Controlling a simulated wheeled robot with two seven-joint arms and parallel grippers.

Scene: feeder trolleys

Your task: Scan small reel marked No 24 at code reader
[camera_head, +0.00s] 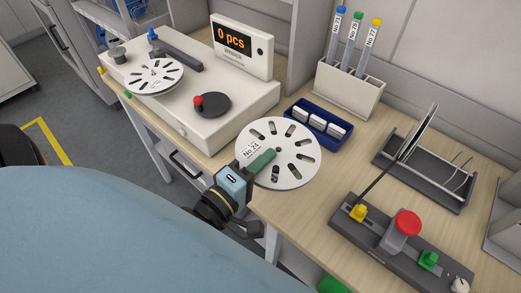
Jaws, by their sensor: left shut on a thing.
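The small reel (294,140) is a white slotted disc with a label reading No 24. My left gripper (262,161) is shut on its near left edge, with a green finger lying over its face. The reel is held roughly flat above the wooden table (300,212), close to the front edge. How high it is above the table is hard to tell. The lower finger is hidden under the reel. I cannot tell for certain which device is the code reader. My right gripper is not in view.
A counting machine (228,110) showing "0 pcs" stands behind left, with another white reel (155,77) on it. A blue tray (318,128), a tube rack (346,92), a dark rack (424,172) and a control box (390,243) with a red button stand around the held reel.

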